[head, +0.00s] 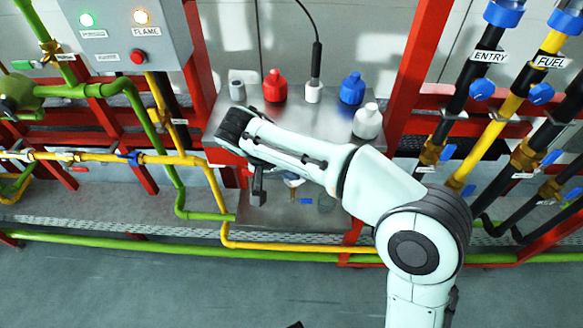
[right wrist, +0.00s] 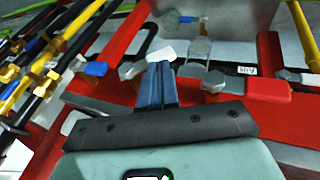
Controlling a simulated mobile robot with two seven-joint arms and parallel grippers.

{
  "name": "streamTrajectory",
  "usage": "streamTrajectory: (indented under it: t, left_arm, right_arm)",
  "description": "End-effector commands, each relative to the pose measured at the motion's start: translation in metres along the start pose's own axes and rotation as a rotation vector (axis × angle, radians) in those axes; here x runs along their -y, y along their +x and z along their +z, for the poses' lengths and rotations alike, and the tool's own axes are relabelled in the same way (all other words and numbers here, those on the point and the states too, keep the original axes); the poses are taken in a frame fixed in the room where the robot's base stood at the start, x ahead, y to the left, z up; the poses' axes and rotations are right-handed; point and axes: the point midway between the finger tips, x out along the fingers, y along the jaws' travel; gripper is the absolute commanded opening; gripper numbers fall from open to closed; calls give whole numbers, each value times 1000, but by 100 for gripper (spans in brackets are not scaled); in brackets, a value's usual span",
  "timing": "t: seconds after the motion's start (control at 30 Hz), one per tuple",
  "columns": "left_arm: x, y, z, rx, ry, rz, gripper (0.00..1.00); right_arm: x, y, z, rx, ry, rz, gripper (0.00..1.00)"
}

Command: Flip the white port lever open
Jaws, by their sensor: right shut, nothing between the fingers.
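A white lever handle (right wrist: 162,53) shows in the right wrist view, just beyond the fingertips of my right gripper (right wrist: 157,78). The fingers are shut with nothing between them. They overlap the lower edge of the white handle in the picture, and I cannot tell whether they touch it. In the head view my right gripper (head: 258,192) points down in front of the metal stand, below the shelf. I cannot make out the white lever there; my right arm covers part of that area. My left gripper is not in view.
A red lever (right wrist: 250,86) lies right of my gripper, near a small label. The metal shelf (head: 325,118) above holds red, blue and white bottles (head: 367,121). Green and yellow pipes (head: 160,160) run at left; valve pipes labelled ENTRY and FUEL (head: 500,110) stand at right.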

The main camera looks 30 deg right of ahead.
Motion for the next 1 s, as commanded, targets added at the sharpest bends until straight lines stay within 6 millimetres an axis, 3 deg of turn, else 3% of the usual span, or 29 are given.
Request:
streamTrajectory:
  t: [0.3, 1.0]
  left_arm:
    - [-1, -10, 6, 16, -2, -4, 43]
    - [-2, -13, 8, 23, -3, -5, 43]
  right_arm:
    - [3, 5, 2, -4, -35, 110, 0]
    - [10, 23, 8, -4, -32, 102, 0]
